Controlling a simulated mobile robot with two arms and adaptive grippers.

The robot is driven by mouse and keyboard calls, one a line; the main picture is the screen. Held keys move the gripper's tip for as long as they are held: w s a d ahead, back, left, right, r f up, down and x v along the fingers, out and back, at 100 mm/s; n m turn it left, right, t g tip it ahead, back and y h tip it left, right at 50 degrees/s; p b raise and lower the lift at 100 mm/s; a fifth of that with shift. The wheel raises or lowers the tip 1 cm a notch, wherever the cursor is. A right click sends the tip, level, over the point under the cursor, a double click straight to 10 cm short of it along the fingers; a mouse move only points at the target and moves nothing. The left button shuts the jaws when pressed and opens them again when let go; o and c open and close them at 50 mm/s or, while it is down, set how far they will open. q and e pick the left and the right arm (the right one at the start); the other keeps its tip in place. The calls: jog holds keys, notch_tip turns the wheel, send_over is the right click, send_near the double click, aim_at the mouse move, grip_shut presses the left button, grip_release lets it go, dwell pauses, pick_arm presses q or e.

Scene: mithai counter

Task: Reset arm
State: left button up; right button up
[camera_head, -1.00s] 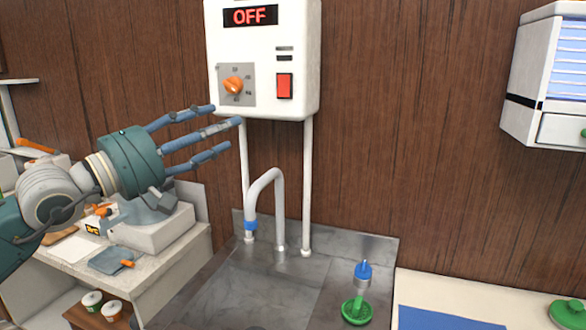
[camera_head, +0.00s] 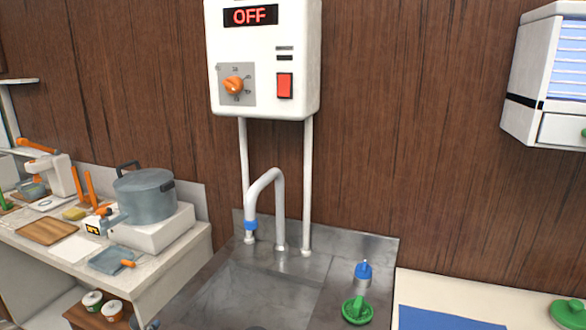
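Neither gripper shows clearly in the head view. A small dark piece at the bottom edge, left of the sink, may be part of my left arm, but its fingers are not visible. The white wall heater (camera_head: 262,60) shows a red OFF display (camera_head: 250,15). Its orange knob (camera_head: 233,85) and red switch (camera_head: 285,85) are uncovered. No part of my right arm is in view.
A grey tap (camera_head: 265,200) stands at the metal sink (camera_head: 265,290). A grey pot (camera_head: 145,195) sits on a white unit on the left counter (camera_head: 165,278). A blue-topped bottle (camera_head: 362,273) and green brush (camera_head: 356,310) are at right. A wall cabinet (camera_head: 545,75) hangs upper right.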

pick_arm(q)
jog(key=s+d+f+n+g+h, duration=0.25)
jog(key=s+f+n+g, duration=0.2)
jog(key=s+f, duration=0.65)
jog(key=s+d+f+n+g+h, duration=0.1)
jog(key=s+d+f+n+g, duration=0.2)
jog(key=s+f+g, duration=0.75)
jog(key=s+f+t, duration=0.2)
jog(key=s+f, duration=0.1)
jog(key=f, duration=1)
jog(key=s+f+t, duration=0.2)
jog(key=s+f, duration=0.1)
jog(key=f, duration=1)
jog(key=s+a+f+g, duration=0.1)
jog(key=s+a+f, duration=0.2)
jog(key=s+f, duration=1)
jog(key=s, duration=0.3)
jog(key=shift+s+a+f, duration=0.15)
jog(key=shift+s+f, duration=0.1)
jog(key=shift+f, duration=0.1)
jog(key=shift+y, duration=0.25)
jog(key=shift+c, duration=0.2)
